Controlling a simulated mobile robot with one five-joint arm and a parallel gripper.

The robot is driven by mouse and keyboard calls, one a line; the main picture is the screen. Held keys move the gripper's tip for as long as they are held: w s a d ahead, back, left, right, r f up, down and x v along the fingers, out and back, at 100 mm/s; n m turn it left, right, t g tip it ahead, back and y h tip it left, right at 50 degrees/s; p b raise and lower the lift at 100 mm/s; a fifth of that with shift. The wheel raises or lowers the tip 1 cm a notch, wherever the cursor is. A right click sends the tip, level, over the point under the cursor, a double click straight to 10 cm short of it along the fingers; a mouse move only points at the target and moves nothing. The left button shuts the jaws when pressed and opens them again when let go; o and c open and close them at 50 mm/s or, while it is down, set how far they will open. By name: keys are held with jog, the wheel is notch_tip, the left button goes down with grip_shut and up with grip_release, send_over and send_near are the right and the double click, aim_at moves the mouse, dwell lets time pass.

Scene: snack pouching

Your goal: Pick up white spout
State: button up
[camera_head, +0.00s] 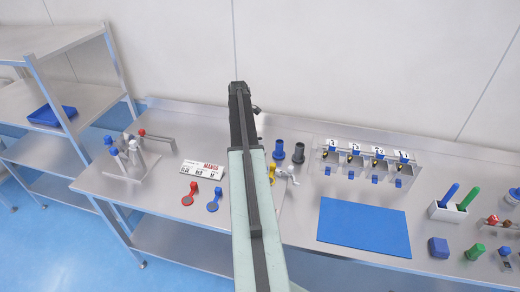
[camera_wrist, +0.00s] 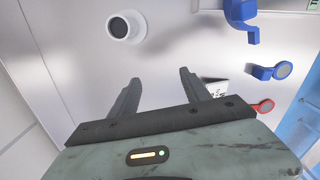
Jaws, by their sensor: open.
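In the wrist view, a white flanged cylinder with a dark opening, seemingly the white spout (camera_wrist: 125,26), stands upright on the metal bench. It is above and left of my open, empty gripper (camera_wrist: 154,82), apart from both fingers. In the head view my arm seems to hide it. My gripper (camera_head: 238,88) points away over the back of the bench, its fingers not clear there. A pale tap-shaped piece (camera_head: 291,176) lies right of my arm, beside a yellow one (camera_head: 272,173).
A blue cylinder (camera_head: 279,150) and a dark one (camera_head: 299,153) stand right of my arm. A blue tap-shaped piece (camera_wrist: 240,18), red paddle (camera_head: 189,196), blue paddle (camera_head: 214,202) and label sign (camera_head: 202,169) are nearby. A blue mat (camera_head: 364,227) lies clear to the right.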

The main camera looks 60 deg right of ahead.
aim_at(260, 138)
jog(key=shift+n, duration=0.4)
jog(key=s+d, duration=0.1)
jog(key=d, duration=0.1)
jog(key=s+d, duration=0.2)
jog(key=d, duration=0.1)
jog(key=s+d, duration=0.2)
jog(key=shift+s+d+f, duration=0.1)
jog(key=shift+d+f, duration=0.05)
jog(key=shift+d, duration=0.1)
notch_tip(260, 138, down, 8)
jog(key=b, duration=0.8)
grip_shut()
